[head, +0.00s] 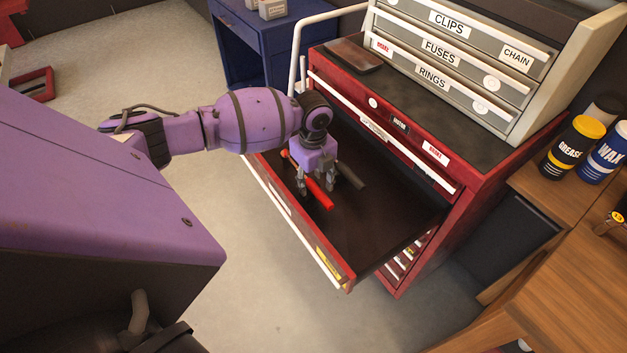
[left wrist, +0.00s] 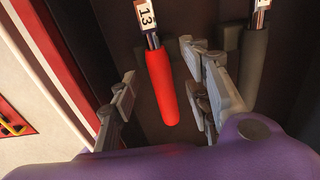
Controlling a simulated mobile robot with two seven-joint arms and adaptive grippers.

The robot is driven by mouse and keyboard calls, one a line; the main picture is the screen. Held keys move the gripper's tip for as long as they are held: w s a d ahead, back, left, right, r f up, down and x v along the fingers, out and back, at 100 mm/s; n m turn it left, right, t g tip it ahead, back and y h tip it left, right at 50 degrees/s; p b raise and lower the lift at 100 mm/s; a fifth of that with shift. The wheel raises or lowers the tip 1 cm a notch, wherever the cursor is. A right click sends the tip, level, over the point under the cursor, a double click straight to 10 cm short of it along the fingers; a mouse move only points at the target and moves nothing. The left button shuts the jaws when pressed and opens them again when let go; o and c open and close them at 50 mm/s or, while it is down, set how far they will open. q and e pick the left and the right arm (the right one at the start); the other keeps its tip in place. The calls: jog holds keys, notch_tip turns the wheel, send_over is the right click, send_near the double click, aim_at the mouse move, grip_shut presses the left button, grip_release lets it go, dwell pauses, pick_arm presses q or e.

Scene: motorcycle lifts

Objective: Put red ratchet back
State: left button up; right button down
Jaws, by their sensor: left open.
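The red ratchet (head: 320,196) lies in the open drawer (head: 385,225) of the red tool cabinet. In the left wrist view the red handle (left wrist: 163,90) shows with a white "13" tag at its far end. My left gripper (head: 316,186) points down into the drawer at the ratchet. Its fingers (left wrist: 160,98) are spread apart on either side of the red handle, with visible gaps. Whether the ratchet touches the drawer floor is hard to tell. My right gripper is not in view.
A dark-handled tool (left wrist: 252,65) lies beside the red one, close to my right-hand finger in the wrist view. A grey box of small drawers (head: 450,65) stands on the cabinet. Grease (head: 573,146) and wax (head: 604,152) cans stand at right. The drawer's front right is bare.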

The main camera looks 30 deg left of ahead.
pick_arm(q)
notch_tip(320, 180, up, 12)
dwell(0.5)
dwell(0.3)
